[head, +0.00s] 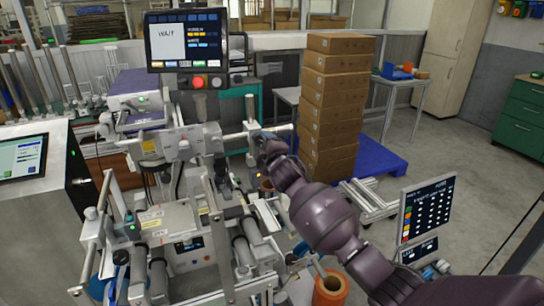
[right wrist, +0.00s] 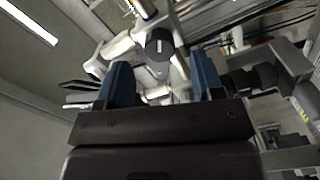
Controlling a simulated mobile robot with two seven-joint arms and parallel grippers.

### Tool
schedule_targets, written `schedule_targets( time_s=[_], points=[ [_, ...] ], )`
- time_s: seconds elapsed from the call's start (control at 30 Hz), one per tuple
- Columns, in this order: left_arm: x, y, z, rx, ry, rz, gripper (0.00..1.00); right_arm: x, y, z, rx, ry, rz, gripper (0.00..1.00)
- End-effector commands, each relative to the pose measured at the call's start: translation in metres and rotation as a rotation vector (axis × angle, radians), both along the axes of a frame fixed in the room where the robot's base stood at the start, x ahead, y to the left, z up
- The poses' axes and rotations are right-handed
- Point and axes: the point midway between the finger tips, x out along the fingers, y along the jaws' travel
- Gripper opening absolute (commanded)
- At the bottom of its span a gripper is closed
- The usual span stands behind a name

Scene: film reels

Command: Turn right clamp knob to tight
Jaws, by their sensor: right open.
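My right gripper (head: 266,142) reaches in from the lower right to the machine's upper shaft area. In the right wrist view its two blue fingers (right wrist: 161,64) are spread apart with nothing between them. A dark round knob (right wrist: 158,44) with a short, roughly upright white mark shows just beyond the fingertips, near the middle of the gap. It looks like the right clamp knob. It sits beside pale cylindrical machine parts. The fingers do not appear to touch it. In the head view my gripper and arm hide the knob. My left gripper is not in view.
The machine's metal shaft (head: 243,134) runs close to my gripper. A screen (head: 187,40) reading WAIT stands above, with red and grey buttons below. Stacked cardboard boxes (head: 330,105) stand behind on a blue pallet (head: 382,155). A small screen (head: 425,210) and an orange roll (head: 329,291) are near my arm.

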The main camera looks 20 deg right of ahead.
Motion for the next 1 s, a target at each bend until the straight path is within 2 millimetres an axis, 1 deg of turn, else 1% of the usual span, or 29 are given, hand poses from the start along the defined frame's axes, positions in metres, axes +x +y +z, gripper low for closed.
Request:
schedule_targets(
  time_s=[0.03,0.3,0.5,0.7,1.0],
  points=[
    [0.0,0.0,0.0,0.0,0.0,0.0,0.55,-0.008,-0.001,-0.001,0.0,0.0,0.0,0.61],
    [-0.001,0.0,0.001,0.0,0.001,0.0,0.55,-0.048,-0.002,-0.001,0.0,0.001,-0.001,0.61],
    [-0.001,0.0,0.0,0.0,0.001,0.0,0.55,-0.069,-0.003,-0.001,0.001,0.001,-0.001,0.61],
    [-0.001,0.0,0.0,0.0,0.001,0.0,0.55,-0.077,-0.003,0.0,0.001,0.001,0.0,0.61],
    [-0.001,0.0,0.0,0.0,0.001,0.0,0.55,-0.077,-0.003,0.0,0.001,0.001,-0.001,0.61]
  ],
)
